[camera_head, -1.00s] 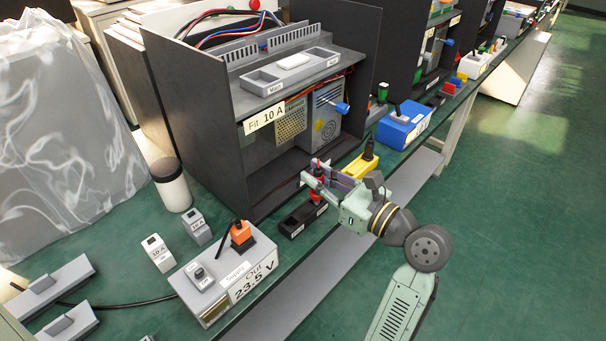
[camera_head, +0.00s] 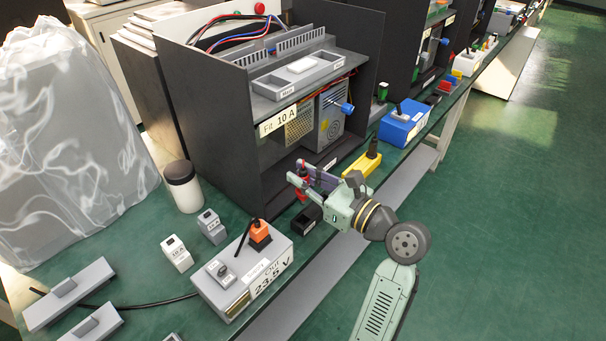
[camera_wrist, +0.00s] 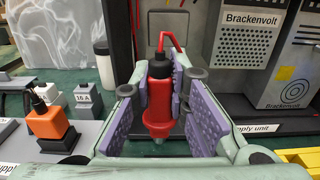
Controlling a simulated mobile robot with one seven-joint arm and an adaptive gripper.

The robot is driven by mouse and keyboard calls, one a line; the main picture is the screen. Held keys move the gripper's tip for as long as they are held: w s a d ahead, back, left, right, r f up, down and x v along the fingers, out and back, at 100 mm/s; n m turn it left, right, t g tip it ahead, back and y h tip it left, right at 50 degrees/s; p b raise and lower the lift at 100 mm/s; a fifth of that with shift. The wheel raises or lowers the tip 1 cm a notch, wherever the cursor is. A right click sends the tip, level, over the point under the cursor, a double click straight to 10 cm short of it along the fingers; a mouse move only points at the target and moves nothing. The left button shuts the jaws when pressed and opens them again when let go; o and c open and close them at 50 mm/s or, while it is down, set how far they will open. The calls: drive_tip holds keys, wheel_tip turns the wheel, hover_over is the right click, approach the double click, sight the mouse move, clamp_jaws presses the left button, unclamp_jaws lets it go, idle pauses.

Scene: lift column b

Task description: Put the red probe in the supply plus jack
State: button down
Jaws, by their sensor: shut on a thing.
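The red probe (camera_wrist: 158,98) is upright between the purple pads of my gripper (camera_wrist: 160,108) in the wrist view. A red lead curves from its black top. In the head view my gripper (camera_head: 303,182) is shut on the probe (camera_head: 304,172) just in front of the open cabinet, above the bench's front edge. The supply unit (camera_head: 331,118) is a grey Brackenvolt box inside the cabinet; it also shows in the wrist view (camera_wrist: 295,70). I cannot make out its plus jack in either view.
A black tray (camera_head: 308,219) lies below my gripper. The yellow device (camera_head: 361,166) with a black probe and a blue box (camera_head: 403,130) stand to the right. The grey 23.5 V box (camera_head: 240,284) with an orange plug (camera_head: 260,232) is at the left. The cabinet's dark side wall (camera_head: 225,140) is close.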

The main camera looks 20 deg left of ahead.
sight(306, 197)
drive_tip(key=shift+f+b, duration=0.75)
drive_tip(key=shift+f, duration=1.75)
drive_tip(key=shift+p, duration=1.05)
drive_tip(key=shift+f+b, duration=0.5)
drive_tip(key=shift+f, duration=1.65)
drive_tip(key=c, duration=1.5)
unclamp_jaws()
drive_tip(key=shift+o, duration=0.2)
drive_tip(key=shift+d, duration=0.1)
drive_tip(key=v, duration=1.2)
